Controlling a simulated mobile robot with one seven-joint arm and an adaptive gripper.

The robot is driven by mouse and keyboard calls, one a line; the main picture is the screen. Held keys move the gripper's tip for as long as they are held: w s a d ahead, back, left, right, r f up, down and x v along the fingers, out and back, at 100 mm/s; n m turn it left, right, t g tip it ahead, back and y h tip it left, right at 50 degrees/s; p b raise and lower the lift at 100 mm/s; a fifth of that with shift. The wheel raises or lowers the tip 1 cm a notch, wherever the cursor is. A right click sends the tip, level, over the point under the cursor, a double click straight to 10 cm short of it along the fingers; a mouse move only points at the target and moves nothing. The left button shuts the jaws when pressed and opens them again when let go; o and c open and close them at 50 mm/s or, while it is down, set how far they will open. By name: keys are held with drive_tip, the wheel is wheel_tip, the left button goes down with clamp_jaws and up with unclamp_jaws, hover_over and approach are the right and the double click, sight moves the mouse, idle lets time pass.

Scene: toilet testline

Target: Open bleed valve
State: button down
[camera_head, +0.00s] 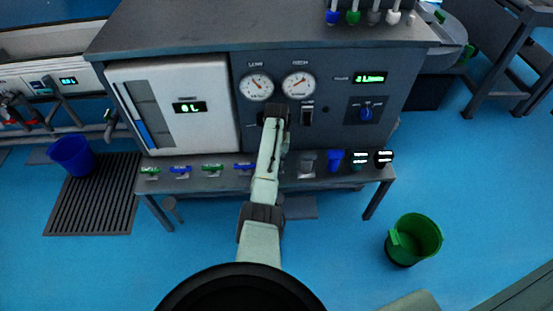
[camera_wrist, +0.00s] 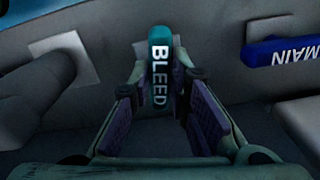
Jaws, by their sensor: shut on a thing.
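The bleed valve handle (camera_wrist: 159,50) is a teal bar marked "BLEED" in white letters, seen in the wrist view. It points along the view, between the two fingers of my gripper (camera_wrist: 160,82). The fingers, with dark purple inner pads, are shut on the handle. In the head view my arm reaches to the front of the grey test bench (camera_head: 330,135), and my gripper cannot be made out there. Green and blue valve handles sit in a row along the bench's lower ledge. I cannot tell which one is the bleed valve.
A blue handle marked "MAIN" (camera_wrist: 285,50) lies close on the right in the wrist view. Two gauges and a white tank panel (camera_head: 185,125) face me. A green bucket (camera_head: 418,238) stands right, a blue bucket (camera_head: 72,155) left. Open blue floor surrounds the bench.

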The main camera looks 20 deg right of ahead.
drive_tip(key=shift+n, duration=1.1)
drive_tip(key=shift+p, duration=0.3)
drive_tip(key=c, duration=1.5)
unclamp_jaws()
drive_tip(key=shift+r, duration=0.1)
wheel_tip(320, 180, up, 12)
drive_tip(key=shift+f, duration=0.1)
